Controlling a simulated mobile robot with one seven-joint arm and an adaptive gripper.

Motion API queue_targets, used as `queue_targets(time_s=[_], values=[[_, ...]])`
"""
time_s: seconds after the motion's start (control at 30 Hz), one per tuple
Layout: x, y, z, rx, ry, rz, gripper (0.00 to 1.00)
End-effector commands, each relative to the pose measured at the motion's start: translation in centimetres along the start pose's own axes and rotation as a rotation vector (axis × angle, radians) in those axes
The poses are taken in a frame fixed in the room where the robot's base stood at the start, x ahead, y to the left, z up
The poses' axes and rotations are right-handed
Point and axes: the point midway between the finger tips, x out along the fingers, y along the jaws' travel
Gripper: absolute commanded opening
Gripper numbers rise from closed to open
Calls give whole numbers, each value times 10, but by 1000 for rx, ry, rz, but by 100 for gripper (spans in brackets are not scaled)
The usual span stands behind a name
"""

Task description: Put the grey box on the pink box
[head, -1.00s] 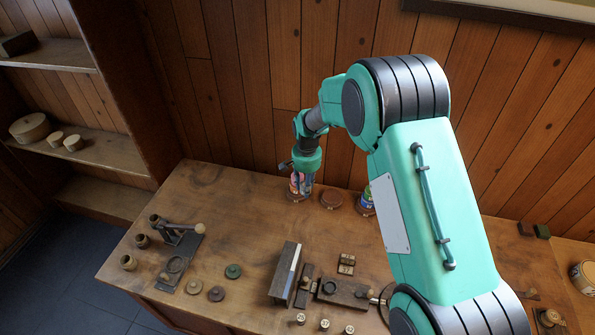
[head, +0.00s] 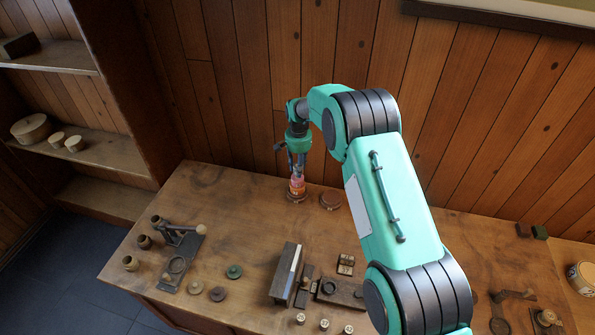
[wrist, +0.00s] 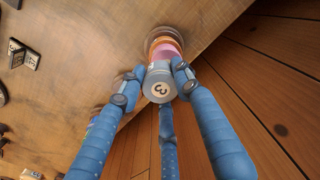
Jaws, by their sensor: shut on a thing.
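The grey box (wrist: 159,84), a round drum with a 3 on its end, is between the blue fingers of my gripper (wrist: 155,78) in the wrist view. My gripper is shut on it. The pink box (wrist: 170,50) shows just beyond the grey one, close in line with it. In the head view the pink box (head: 297,182) is on top of an orange piece at the back of the table, with my gripper (head: 297,168) directly above. I cannot tell whether grey and pink touch. The fingers mostly hide the grey box in the head view.
A dark upright block (head: 285,272), several small discs and a lever fixture (head: 180,235) occupy the front and left of the table (head: 235,205). The wooden wall is close behind. My arm hides the table's right middle.

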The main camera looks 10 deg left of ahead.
Motion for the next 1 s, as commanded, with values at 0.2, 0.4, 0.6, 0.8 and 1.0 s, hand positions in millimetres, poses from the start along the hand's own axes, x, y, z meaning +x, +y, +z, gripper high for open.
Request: queue_targets(time_s=[0.2, 0.4, 0.6, 0.8, 1.0], values=[[2, -6, -10, 0, -1, 1, 15], [2, -7, -11, 0, 0, 0, 15], [3, -7, -11, 0, -1, 0, 15], [19, -7, -10, 0, -2, 1, 15], [35, -7, -10, 0, 0, 0, 15]])
